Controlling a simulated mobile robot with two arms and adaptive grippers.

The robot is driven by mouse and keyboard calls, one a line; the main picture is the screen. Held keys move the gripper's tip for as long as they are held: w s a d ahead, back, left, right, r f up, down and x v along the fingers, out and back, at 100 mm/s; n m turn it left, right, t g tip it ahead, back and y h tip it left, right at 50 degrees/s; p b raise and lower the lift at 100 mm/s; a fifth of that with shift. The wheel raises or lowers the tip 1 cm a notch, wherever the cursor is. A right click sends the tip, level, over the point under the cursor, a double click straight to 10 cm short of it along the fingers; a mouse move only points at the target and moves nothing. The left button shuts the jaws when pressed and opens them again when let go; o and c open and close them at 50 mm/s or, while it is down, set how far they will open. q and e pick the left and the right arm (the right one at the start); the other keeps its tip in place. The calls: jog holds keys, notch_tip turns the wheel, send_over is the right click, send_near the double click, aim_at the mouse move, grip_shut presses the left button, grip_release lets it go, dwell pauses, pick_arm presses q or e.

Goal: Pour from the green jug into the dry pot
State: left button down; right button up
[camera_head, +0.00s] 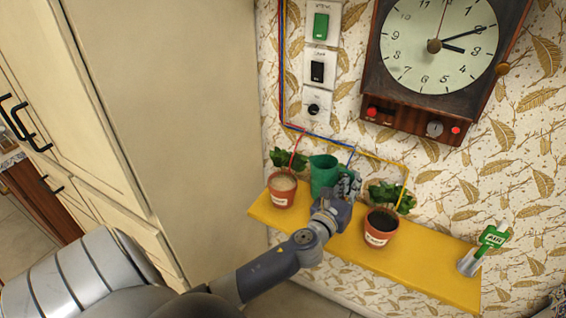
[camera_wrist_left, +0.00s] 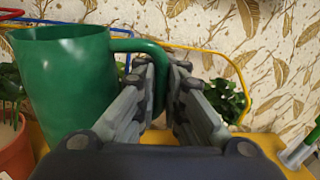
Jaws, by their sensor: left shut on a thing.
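The green jug (camera_head: 323,172) is upright at the yellow shelf, between two plant pots; I cannot tell whether it touches the shelf. My left gripper (camera_head: 346,186) is at its right side. In the left wrist view, the fingers (camera_wrist_left: 167,75) are shut on the handle of the jug (camera_wrist_left: 68,88). The left pot (camera_head: 282,193) is terracotta with pale, dry-looking soil and a green plant. The right pot (camera_head: 379,229) is terracotta with dark soil and a plant. Their white labels are too small to read. The jug's contents are hidden. My right gripper is not in view.
The yellow shelf (camera_head: 436,268) runs along the patterned wall. Coloured wires (camera_head: 345,143) run above the pots. A clock (camera_head: 437,50) and switches (camera_head: 319,70) hang higher. A tall cream cabinet (camera_head: 170,110) stands left.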

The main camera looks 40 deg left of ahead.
aim_at(336, 167)
pick_arm(q)
jog(key=shift+a+r+n, duration=0.15)
jog(key=shift+r+n, duration=0.15)
jog(key=shift+r, duration=0.25)
jog(key=shift+s+a+n, duration=0.15)
jog(key=shift+a+n, duration=0.05)
jog(key=shift+n, duration=0.1)
jog(key=shift+a+r+n+b, duration=0.2)
jog(key=shift+a+n+b, duration=0.15)
jog(key=shift+a+n, duration=0.2)
jog(key=shift+s+a+r+n+p, duration=0.1)
jog(key=shift+a+r+n+p, duration=0.3)
jog(key=shift+r+n, duration=0.2)
jog(key=shift+s+a+r+n+p, duration=0.1)
jog(key=shift+a+r+n+p, duration=0.15)
jog(key=shift+a+r+n, duration=0.3)
jog(key=shift+a+b, duration=0.2)
jog(key=shift+b, duration=0.1)
jog(key=shift+s+a+r+n, duration=0.1)
jog(key=shift+a+n, duration=0.25)
jog(key=shift+n, duration=0.15)
jog(key=shift+a+r+n, duration=0.15)
jog(key=shift+a+n, duration=0.6)
jog(key=shift+n, duration=0.25)
jog(key=shift+s+a+r+n+b, duration=0.2)
jog(key=shift+a+n+b, duration=0.3)
jog(key=shift+n, duration=0.4)
jog(key=shift+a+n, duration=0.2)
jog(key=shift+n, duration=0.1)
